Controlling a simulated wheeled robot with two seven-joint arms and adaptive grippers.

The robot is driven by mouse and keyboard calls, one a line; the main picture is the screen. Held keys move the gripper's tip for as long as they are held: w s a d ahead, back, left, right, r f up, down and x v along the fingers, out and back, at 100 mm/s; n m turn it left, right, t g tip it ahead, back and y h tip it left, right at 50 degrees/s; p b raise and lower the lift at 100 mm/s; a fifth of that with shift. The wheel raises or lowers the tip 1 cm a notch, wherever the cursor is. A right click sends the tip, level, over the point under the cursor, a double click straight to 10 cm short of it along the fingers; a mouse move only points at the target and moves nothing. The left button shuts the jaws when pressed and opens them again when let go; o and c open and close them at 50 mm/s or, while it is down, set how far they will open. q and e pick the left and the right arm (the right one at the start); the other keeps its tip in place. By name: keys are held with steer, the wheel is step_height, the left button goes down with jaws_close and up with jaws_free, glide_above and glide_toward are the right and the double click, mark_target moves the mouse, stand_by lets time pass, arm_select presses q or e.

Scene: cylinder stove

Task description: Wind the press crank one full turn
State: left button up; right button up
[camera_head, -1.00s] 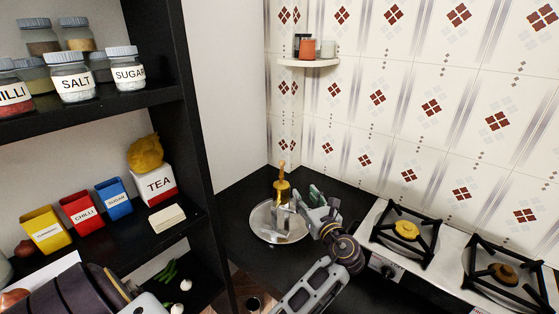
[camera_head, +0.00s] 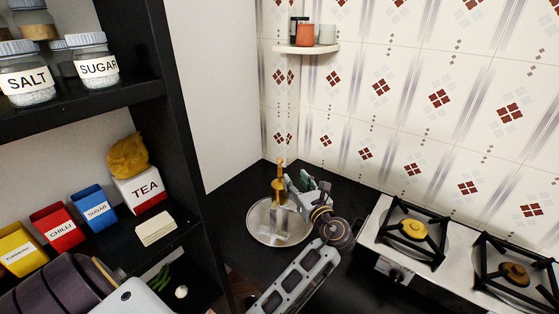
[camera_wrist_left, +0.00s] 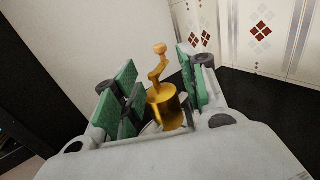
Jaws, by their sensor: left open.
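The press (camera_head: 278,192) is a small golden cylinder with a crank (camera_head: 281,168) on top. It stands upright at the back of a round silver plate (camera_head: 262,232) on the black counter. In the left wrist view the golden body (camera_wrist_left: 166,112) and the crank's orange knob (camera_wrist_left: 160,48) show between two green-padded fingers. My left gripper (camera_head: 297,190) is just right of the press in the head view. It is open, with its fingers (camera_wrist_left: 157,78) on either side of the press and a gap around the crank. My right gripper is not in view.
A stove with black grates (camera_head: 413,229) lies to the right. A black shelf unit (camera_head: 180,120) with jars and tins stands on the left. A small wall shelf (camera_head: 307,48) holds cups behind the press. The counter (camera_head: 232,190) beside the plate is clear.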

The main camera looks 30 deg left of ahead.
mark_target(281, 162)
arm_select(q)
steer(key=x, duration=0.7)
steer(key=shift+w+a+p, duration=0.1)
steer(key=shift+a+p, duration=0.05)
steer(key=shift+p, duration=0.15)
steer(key=x, duration=0.5)
steer(key=shift+a, duration=0.1)
steer(key=shift+w+a, duration=0.4)
steer(key=shift+a, duration=0.1)
steer(key=shift+c, duration=0.4)
jaws_close()
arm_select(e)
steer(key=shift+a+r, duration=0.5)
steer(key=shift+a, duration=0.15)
arm_select(q)
steer(key=shift+p, duration=0.4)
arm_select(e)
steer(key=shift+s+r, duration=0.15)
